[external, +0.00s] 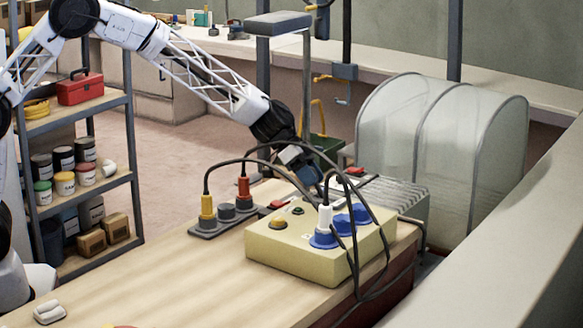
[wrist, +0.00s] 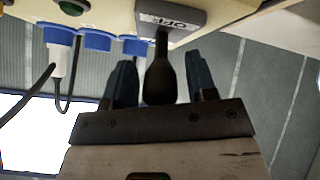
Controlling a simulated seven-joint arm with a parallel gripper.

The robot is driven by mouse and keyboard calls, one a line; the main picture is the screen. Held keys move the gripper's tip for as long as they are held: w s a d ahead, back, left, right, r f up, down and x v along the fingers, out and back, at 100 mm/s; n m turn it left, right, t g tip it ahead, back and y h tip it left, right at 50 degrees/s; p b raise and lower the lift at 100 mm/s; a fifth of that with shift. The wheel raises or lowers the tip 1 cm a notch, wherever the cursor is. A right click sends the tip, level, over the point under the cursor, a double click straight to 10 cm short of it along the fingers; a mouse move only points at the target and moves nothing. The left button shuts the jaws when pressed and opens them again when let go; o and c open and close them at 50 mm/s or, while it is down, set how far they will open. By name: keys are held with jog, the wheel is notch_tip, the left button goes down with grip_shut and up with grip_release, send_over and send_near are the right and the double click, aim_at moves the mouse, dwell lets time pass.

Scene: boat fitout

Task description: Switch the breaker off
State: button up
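The breaker shows in the wrist view as a grey plate (wrist: 172,18) marked OFF, with a black lever (wrist: 160,78) sticking out of it. It is mounted on a cream-yellow box, which stands on the workbench in the external view (external: 300,262). My gripper (wrist: 162,82) is open, with one dark finger on each side of the lever and visible gaps between. In the external view my gripper (external: 308,176) is over the back of the box, and I cannot make out the lever there.
Blue sockets (external: 340,226), one with a white plug (external: 325,218), sit on the box's right side. Black cables (external: 352,245) loop over the box close to my gripper. A grey socket strip (external: 225,217) with yellow and red plugs lies at left. The bench front (external: 170,280) is mostly clear.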

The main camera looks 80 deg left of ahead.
jog(key=shift+a+r, duration=0.1)
jog(key=shift+r, duration=0.05)
jog(key=v, duration=0.7)
jog(key=shift+s+a+r, duration=0.1)
jog(key=shift+s+r, duration=0.1)
jog(key=shift+s, duration=0.05)
dwell(0.3)
jog(key=s+d+r+g+y, duration=0.1)
jog(key=s+d+r, duration=0.2)
jog(key=s, duration=0.6)
jog(key=s+d+r+n+g, duration=0.1)
jog(key=s+d+r, duration=0.25)
jog(key=s, duration=0.55)
jog(key=s+d+r+g+y, duration=0.1)
jog(key=s+d+r, duration=0.25)
jog(key=s, duration=0.55)
jog(key=s+n+y, duration=0.1)
jog(key=s, duration=0.9)
jog(key=s+f+n+y, duration=0.1)
jog(key=s+y, duration=0.1)
jog(key=s, duration=0.8)
jog(key=s+f+n+g+y, duration=0.1)
jog(key=s, duration=0.9)
jog(key=shift+s+a+f+y, duration=0.1)
jog(key=shift+y, duration=0.2)
